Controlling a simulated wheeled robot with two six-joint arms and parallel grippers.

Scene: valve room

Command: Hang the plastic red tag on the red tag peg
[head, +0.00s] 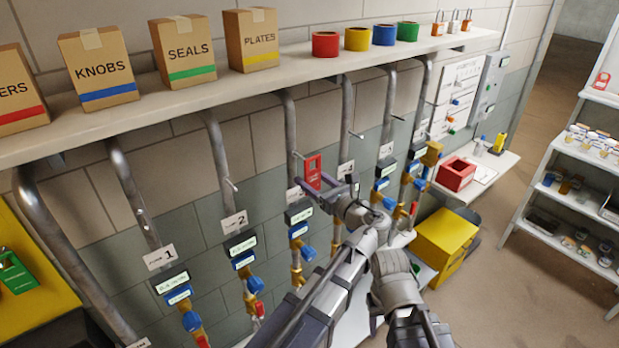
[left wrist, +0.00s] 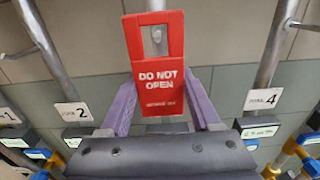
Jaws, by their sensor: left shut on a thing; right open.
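The red tag (head: 312,172), marked "DO NOT OPEN", hangs upright in the fingers of my left gripper (head: 335,186). In the left wrist view the tag (left wrist: 158,97) stands between both fingers, with its slotted top facing the pipe behind. Grey metal shows through the slot; I cannot tell whether a peg passes through it. A short metal peg (head: 299,155) sticks out of the third pipe, close to the tag's upper left edge. Other pipes carry similar pegs. My right gripper's fingers do not show.
Numbered plates, valves with blue handles and displays line the pipes below. A shelf (head: 262,78) with cardboard boxes and tape rolls runs above. A yellow box (head: 446,240), a red bin (head: 456,174) and a shelf rack stand to the right.

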